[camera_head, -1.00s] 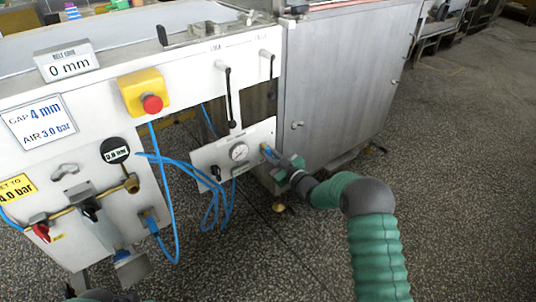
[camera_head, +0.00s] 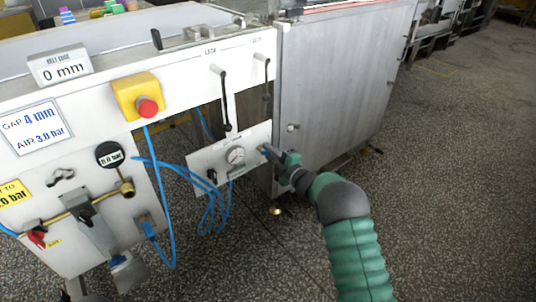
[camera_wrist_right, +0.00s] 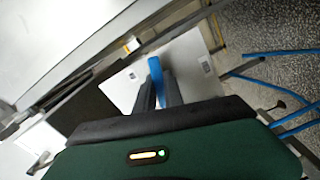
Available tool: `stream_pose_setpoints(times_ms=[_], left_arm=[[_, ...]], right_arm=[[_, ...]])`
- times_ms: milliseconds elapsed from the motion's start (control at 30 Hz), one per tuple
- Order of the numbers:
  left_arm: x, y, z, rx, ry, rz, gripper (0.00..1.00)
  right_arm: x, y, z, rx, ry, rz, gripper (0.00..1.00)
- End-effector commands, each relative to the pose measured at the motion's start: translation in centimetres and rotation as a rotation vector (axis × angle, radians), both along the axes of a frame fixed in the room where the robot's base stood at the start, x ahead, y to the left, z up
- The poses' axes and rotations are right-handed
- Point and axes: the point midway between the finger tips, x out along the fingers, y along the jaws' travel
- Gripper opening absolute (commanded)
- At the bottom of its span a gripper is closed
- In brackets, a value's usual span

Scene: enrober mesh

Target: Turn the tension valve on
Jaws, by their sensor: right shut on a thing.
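The tension valve has a blue lever (camera_wrist_right: 155,72) on the small white gauge panel (camera_head: 207,163). In the head view the lever sits at the panel's right end, right of the round pressure gauge (camera_head: 235,156), mostly hidden by my right gripper (camera_head: 268,153). In the right wrist view, the dark fingers of my right gripper (camera_wrist_right: 158,90) are closed around the lever, whose blue end shows between them. The white panel lies behind it. The gauge's needle is too small to read surely. My left gripper is not in view.
A steel cabinet (camera_head: 345,85) stands right behind the valve. Blue hoses (camera_head: 172,210) hang left of the panel. Black levers (camera_head: 223,100), a red emergency button (camera_head: 148,107) and a red-handled valve (camera_head: 37,238) are on the machine's front. Speckled floor at right is open.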

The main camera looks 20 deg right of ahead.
Motion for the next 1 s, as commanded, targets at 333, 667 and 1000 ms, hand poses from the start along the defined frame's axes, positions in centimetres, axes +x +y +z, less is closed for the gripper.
stream_pose_setpoints(times_ms=[333,667,1000], left_arm=[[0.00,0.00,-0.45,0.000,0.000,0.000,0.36],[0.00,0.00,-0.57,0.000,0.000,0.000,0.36],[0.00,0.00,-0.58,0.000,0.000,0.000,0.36]], right_arm=[[-0.11,0.18,-0.10,-0.217,-0.068,0.006,0.00],[-0.14,0.15,-0.04,-0.295,-0.095,0.006,0.00],[-0.17,0.21,-0.14,-0.302,-0.095,0.008,0.00]])
